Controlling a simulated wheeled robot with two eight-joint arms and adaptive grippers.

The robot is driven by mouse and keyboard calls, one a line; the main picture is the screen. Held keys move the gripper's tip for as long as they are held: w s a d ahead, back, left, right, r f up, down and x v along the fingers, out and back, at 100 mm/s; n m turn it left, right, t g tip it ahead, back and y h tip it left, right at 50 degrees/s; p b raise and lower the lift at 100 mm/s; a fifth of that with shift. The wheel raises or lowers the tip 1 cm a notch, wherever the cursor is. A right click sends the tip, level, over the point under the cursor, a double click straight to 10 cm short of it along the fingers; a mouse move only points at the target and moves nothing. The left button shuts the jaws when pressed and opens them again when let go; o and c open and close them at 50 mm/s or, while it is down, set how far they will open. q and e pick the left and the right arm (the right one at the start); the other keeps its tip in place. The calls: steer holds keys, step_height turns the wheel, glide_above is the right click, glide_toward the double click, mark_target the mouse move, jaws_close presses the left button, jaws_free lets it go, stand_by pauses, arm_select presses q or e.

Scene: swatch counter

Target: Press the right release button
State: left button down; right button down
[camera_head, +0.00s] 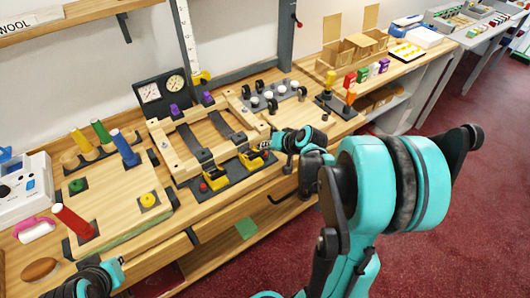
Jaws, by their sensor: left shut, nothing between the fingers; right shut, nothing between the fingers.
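A wooden fixture with two dark strips (189,140) stands at the middle of the counter. At its front edge are two yellow guarded units on dark bases. The left unit (216,181) shows a red button (204,187) beside it. The right release unit (251,161) sits further right; its button is hard to make out, partly hidden by my gripper. My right gripper (266,147) is shut and empty, its tips close beside the right unit; I cannot tell whether they touch. My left gripper (116,266) is shut and empty at the bottom left, near the counter's front edge.
A pegboard with coloured cylinders (127,148) lies left of the fixture. Two dial gauges (163,88) stand behind it. A tray of white knobs (270,97) and a yellow-topped lever (329,82) stand to the right. A brown oval (39,269) lies near my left gripper.

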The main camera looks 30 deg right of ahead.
mark_target(267, 154)
steer(key=shift+r+p, duration=2.05)
steer(key=shift+r, duration=0.55)
steer(key=shift+f, duration=0.1)
steer(key=s+a+r+n+g, duration=0.1)
steer(key=s+a+r+n, duration=0.1)
steer(key=s+a, duration=0.6)
steer(key=s+a+r+n+h, duration=0.1)
steer(key=s+a+r+n, duration=0.2)
steer(key=s, duration=0.7)
steer(key=a+n, duration=0.2)
steer(key=a, duration=0.2)
steer(key=shift+a+g+h, duration=0.3)
steer(key=shift+a+g, duration=0.05)
steer(key=shift+g, duration=0.05)
